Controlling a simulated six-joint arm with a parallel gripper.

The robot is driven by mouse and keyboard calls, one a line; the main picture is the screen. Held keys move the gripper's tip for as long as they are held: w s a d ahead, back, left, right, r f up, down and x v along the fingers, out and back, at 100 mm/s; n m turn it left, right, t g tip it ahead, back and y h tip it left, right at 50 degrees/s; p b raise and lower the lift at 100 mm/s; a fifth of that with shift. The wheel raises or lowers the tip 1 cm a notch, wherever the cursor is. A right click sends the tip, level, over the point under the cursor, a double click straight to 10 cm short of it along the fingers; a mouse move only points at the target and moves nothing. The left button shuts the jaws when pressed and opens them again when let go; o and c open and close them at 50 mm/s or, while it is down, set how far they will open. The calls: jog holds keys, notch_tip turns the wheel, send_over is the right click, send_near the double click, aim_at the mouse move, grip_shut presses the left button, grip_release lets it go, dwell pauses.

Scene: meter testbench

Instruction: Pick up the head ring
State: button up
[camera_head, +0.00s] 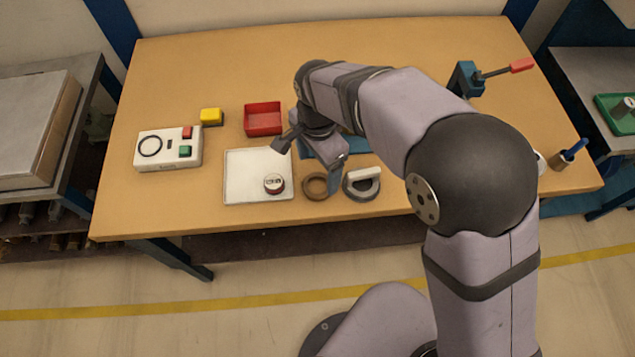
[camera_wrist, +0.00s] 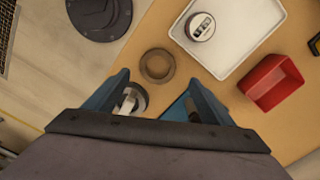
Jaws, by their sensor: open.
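The head ring appears to be the plain brown ring (camera_head: 315,197), lying flat on the table just right of the white tray. It also shows in the wrist view (camera_wrist: 157,80), unobstructed, just beyond my fingertips and nearly centred between them. My gripper (camera_head: 308,160) points downward above the table, behind the ring in the head view. Its two blue fingers (camera_wrist: 157,77) are spread apart, with nothing held between them. The ring is apart from both fingers.
A grey ring with a white handle (camera_head: 361,189) stands close right of the brown ring. The white tray (camera_head: 245,165) holds a small round meter (camera_head: 274,184). A red bin (camera_head: 263,121), yellow block (camera_head: 211,116) and button box (camera_head: 158,160) stand farther left. The table's front edge is near.

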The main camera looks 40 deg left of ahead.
aim_at(318, 188)
jog(key=shift+s+d+f, duration=0.1)
jog(key=shift+d+f, duration=0.05)
jog(key=shift+f, duration=0.25)
jog(key=shift+s+f+p, duration=0.15)
jog(key=shift+f+p, duration=0.65)
jog(key=shift+f, duration=1.4)
jog(key=shift+c, duration=0.7)
jog(key=c, duration=1)
